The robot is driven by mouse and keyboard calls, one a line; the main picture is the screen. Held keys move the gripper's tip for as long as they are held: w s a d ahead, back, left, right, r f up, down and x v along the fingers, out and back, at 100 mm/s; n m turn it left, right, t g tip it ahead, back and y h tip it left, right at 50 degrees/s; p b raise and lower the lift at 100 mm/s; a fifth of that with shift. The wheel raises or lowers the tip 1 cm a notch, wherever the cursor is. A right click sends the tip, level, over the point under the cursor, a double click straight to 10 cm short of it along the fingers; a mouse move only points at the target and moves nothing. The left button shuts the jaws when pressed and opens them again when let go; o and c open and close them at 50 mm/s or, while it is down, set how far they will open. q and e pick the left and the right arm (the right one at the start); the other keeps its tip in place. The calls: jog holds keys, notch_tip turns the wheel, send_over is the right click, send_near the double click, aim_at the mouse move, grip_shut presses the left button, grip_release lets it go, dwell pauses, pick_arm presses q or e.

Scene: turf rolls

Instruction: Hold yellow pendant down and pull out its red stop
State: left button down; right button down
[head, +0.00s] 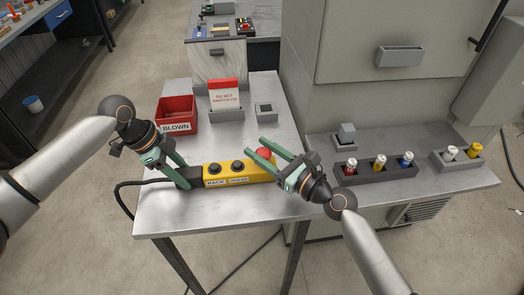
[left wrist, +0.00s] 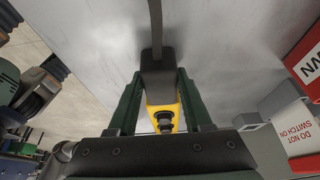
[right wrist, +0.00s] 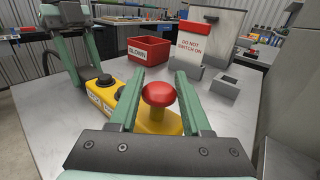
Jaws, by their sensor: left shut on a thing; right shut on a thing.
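The yellow pendant (head: 225,174) lies on the metal table with its dark grey cable end (head: 189,178) to the left. It carries two black buttons and, at its right end, the red mushroom stop (head: 264,153). My left gripper (head: 184,176) is shut on the dark cable end, which shows between its fingers in the left wrist view (left wrist: 157,80). My right gripper (head: 259,148) is shut on the red stop. In the right wrist view the red stop (right wrist: 158,94) sits between the green fingers, its cap facing the camera; the finger contact is partly hidden.
Behind the pendant stand a red "BLOWN" bin (head: 177,114), a "DO NOT SWITCH ON" sign (head: 224,96) in a grey holder, and a small grey socket block (head: 266,112). A fuse rack (head: 374,171) lies to the right beside a cabinet. A black cable loops off the table's left edge.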

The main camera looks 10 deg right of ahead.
pick_arm(q)
jog(key=shift+s+f, duration=0.1)
jog(key=shift+f, duration=0.25)
pick_arm(e)
jog(key=shift+a+r, duration=0.1)
jog(key=shift+r, duration=0.1)
jog(key=shift+c, duration=1.8)
grip_release()
jog(key=shift+f, duration=0.1)
jog(key=shift+s+d, duration=0.35)
jog(key=shift+d, duration=0.05)
jog(key=v, duration=1.1)
jog(key=shift+s, duration=0.15)
pick_arm(q)
jog(key=shift+a, duration=0.1)
